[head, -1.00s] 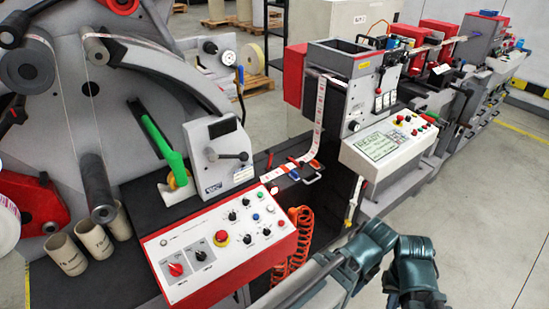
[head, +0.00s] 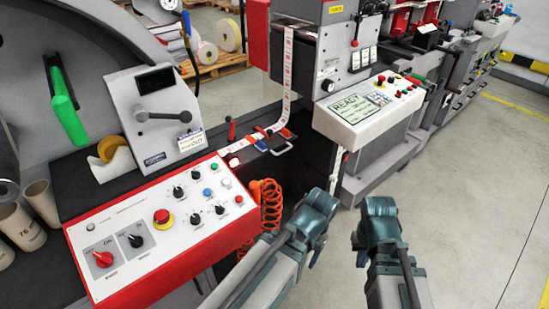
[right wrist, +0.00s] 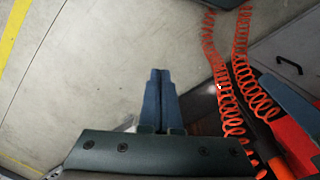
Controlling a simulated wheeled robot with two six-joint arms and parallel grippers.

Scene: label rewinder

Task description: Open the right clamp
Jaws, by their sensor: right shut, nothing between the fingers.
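The small clamps lie at the web path beside the control panel in the head view. One has a blue handle (head: 261,146). The one right of it has an orange-red handle (head: 283,150) and looks lowered, but it is too small to tell its exact position. My right gripper (right wrist: 159,75) shows in the right wrist view with its two blue fingers together and empty, above bare floor and apart from the clamps. In the head view my right arm stands at the lower middle, right of the clamps.
A red-edged control panel (head: 160,225) stands in front of the clamps. An orange coiled hose (head: 265,205) hangs beside it and also shows in the right wrist view (right wrist: 228,95). A READY display console (head: 365,110) stands at the right. The floor at right is clear.

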